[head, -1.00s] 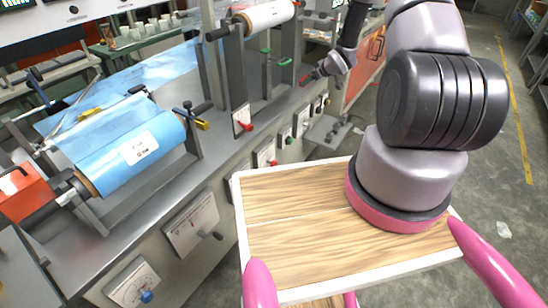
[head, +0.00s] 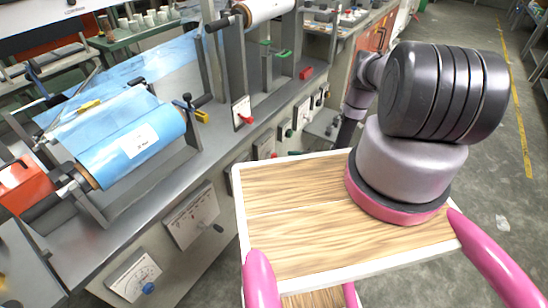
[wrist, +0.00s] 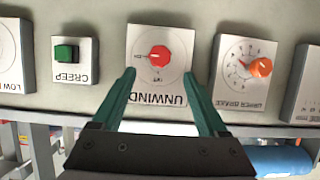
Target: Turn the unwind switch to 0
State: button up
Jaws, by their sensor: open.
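The unwind switch is a red knob (wrist: 160,56) on a white square plate (wrist: 178,36) lettered UNWIND, upside down in the wrist view. A pale mark shows on the knob's left side. Small markings around it are too small to read surely. My gripper (wrist: 159,74) is open and empty, its two green fingers pointing at the plate. The fingertips appear on either side of the knob, slightly below it in the picture; I cannot tell the remaining depth. In the head view my arm hides the gripper.
In the wrist view a green CREEP button (wrist: 67,52) is to the left and an orange UPPER BRAKE knob (wrist: 261,67) to the right. In the head view the machine carries a blue film roll (head: 133,148). My wood-topped tray (head: 300,235) stands beside the machine.

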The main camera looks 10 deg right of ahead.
aim_at(274, 156)
jog(key=x, duration=0.8)
jog(key=shift+w+a+f, duration=0.15)
jog(key=shift+w+a, duration=0.1)
jog(key=shift+w, duration=0.05)
grip_shut()
